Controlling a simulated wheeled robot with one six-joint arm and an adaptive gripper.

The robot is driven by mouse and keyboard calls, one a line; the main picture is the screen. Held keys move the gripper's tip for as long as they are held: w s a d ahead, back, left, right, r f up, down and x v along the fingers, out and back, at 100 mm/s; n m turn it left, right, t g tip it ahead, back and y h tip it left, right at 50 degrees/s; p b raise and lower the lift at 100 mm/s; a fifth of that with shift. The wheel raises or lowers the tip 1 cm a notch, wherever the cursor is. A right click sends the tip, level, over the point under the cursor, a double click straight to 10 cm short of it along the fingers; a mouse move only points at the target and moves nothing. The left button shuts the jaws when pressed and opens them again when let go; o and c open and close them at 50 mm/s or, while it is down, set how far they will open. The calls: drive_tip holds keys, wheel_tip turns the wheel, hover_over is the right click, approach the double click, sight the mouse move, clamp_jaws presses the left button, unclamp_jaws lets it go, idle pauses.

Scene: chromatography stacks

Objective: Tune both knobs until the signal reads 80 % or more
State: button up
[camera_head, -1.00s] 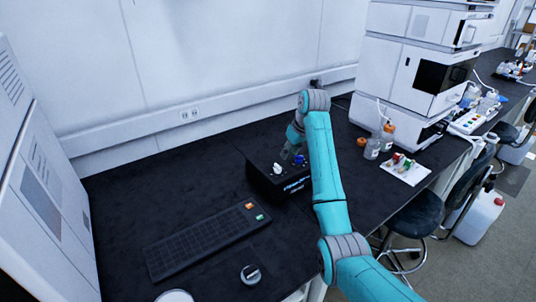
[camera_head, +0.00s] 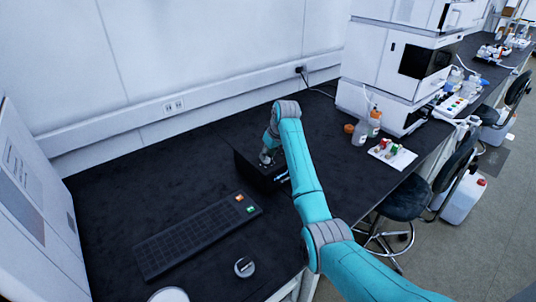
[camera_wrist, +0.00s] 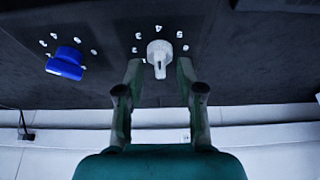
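A black box (camera_head: 246,172) stands on the dark bench in the head view, largely covered by my arm. In the wrist view its panel carries a white knob (camera_wrist: 160,55) and a blue knob (camera_wrist: 66,63), each ringed by white marks. Digits such as 4 and 5 show by the white knob. My gripper (camera_wrist: 158,72) is open, with its two fingers on either side of the white knob. Gaps show between the fingers and the knob. In the head view my gripper (camera_head: 267,157) is over the box, its fingers hard to make out. I see no readable signal value.
A keyboard-like black panel (camera_head: 190,240) with orange and green keys lies in front of the box. A small round dial (camera_head: 245,267) lies near the front edge. Bottles (camera_head: 360,132) and a white tray (camera_head: 392,153) stand to the right, before the stacked white instruments (camera_head: 385,75).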

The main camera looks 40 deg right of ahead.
drive_tip(key=shift+w+f, duration=0.1)
drive_tip(key=shift+f, duration=0.15)
clamp_jaws()
drive_tip(key=m+h, duration=0.1)
drive_tip(key=m, duration=0.3)
drive_tip(key=shift+a+h, duration=0.2)
drive_tip(key=shift+h, duration=0.2)
drive_tip(key=shift+w+a+m+g+h, duration=0.1)
drive_tip(key=shift+m+g+h, duration=0.25)
drive_tip(key=shift+m, duration=0.85)
drive_tip(key=shift+a+m+g+h, duration=0.1)
drive_tip(key=shift+m+g+h, duration=0.25)
drive_tip(key=shift+m, duration=0.85)
